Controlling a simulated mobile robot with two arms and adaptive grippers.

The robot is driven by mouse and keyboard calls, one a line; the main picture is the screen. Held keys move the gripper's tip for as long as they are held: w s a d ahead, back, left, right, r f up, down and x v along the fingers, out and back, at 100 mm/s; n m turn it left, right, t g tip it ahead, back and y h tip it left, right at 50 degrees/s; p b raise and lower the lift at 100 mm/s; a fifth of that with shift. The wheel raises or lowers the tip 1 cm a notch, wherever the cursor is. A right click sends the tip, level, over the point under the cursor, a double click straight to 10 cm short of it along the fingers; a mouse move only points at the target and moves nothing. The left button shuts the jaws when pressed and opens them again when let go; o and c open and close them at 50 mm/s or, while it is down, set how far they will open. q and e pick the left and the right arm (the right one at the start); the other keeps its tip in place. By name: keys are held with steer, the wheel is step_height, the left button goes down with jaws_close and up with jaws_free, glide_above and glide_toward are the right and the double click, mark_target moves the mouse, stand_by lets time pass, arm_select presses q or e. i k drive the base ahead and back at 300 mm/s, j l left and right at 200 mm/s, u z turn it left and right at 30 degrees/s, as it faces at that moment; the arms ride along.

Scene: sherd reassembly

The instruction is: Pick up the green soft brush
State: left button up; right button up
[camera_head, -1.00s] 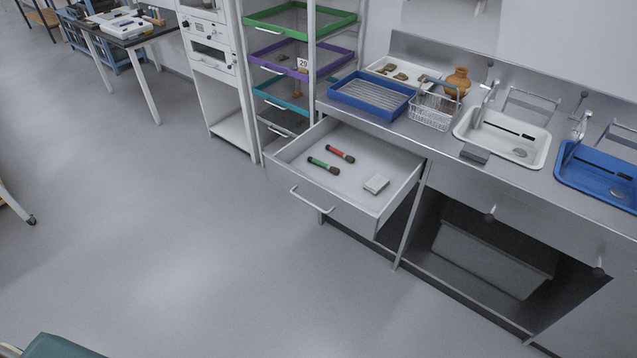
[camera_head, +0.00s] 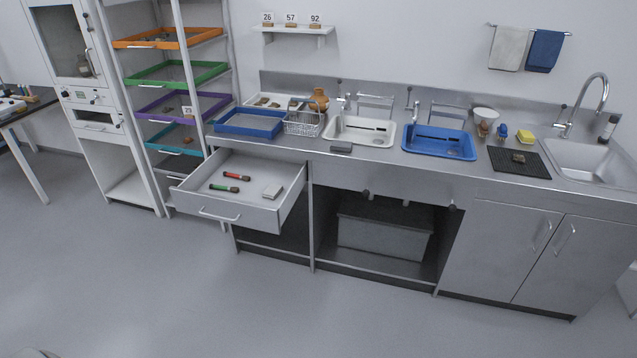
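The green soft brush (camera_head: 223,188) lies in an open drawer (camera_head: 205,200) under the left part of the steel counter. Neither of my grippers shows in the view.
The drawer juts out into free floor (camera_head: 180,290). A rack with coloured trays (camera_head: 170,105) stands left of it. On the counter are a blue tray (camera_head: 248,123), a wire basket (camera_head: 303,124), and white and blue basins. Below is an open bay with a grey bin (camera_head: 384,232).

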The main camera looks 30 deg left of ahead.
mark_target(236, 190)
steer(key=j+z, duration=0.25)
steer(key=z, duration=0.25)
steer(key=i+j+z, duration=0.1)
steer(key=j+z, duration=0.2)
steer(key=z, duration=0.2)
steer(key=j+z, duration=0.25)
steer(key=z, duration=0.25)
steer(key=k+j+z, duration=0.1)
steer(key=j+z, duration=0.15)
steer(key=z, duration=0.25)
